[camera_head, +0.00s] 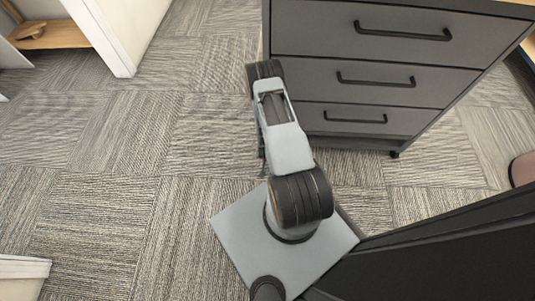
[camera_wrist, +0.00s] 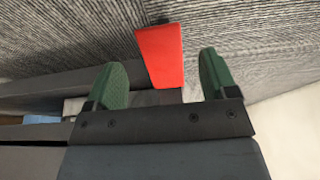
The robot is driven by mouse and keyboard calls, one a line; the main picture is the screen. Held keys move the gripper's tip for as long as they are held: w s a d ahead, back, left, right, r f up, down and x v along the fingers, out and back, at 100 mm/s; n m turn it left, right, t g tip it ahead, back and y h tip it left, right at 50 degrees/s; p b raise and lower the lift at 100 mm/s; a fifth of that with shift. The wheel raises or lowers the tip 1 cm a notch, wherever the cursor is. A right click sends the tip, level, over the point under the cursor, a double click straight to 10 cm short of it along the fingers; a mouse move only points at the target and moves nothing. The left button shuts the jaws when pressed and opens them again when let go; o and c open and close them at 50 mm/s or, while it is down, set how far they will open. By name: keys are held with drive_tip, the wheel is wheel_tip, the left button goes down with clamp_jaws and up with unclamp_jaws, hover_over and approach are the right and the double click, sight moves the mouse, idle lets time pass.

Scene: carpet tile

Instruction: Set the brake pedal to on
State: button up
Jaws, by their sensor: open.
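The brake pedal is a red, flat, wedge-shaped piece (camera_wrist: 161,55) in the wrist view, lying between and just beyond the green fingertips of my gripper (camera_wrist: 162,78). The fingers are spread wide, one on each side of the red pedal, with a gap to each. I cannot tell from this view how far the pedal is tilted or whether the fingers are level with it. In the head view my arm hides the gripper, and the pedal does not show there.
A dark grey drawer cabinet (camera_head: 340,80) with black handles stands close beyond my arm, on a caster. Patterned carpet (camera_head: 120,160) is clear to the left. A white panel with a wooden shelf (camera_head: 50,36) stands at the far left. A dark panel (camera_head: 440,255) fills the lower right.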

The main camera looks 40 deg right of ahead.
drive_tip(key=p+v, duration=0.2)
drive_tip(key=v, duration=0.6)
drive_tip(key=shift+p, duration=0.3)
drive_tip(key=w+a+r+n+y+p, duration=0.1)
drive_tip(key=w+a+r+p, duration=0.35)
drive_tip(key=r, duration=1.05)
drive_tip(key=w+r+n+p, duration=0.15)
drive_tip(key=r+p, duration=0.55)
drive_tip(key=r, duration=0.7)
drive_tip(key=w+a+r+n+y+p, duration=0.1)
drive_tip(key=w+a+r+n+p, duration=0.3)
drive_tip(key=r, duration=1.1)
drive_tip(key=s+a+r+p, duration=0.1)
drive_tip(key=s+r+p, duration=0.4)
drive_tip(key=r, duration=0.6)
drive_tip(key=s+a+r+n+p, duration=0.1)
drive_tip(key=s+r+p, duration=0.4)
drive_tip(key=r, duration=0.6)
drive_tip(key=s+a+r+p, duration=0.2)
drive_tip(key=s+r+p, duration=0.3)
drive_tip(key=r, duration=0.6)
drive_tip(key=shift+s+a+y, duration=0.15)
drive_tip(key=shift+a+y, duration=0.15)
drive_tip(key=shift+a, duration=0.05)
drive_tip(key=shift+n, duration=0.25)
drive_tip(key=shift+c, duration=0.4)
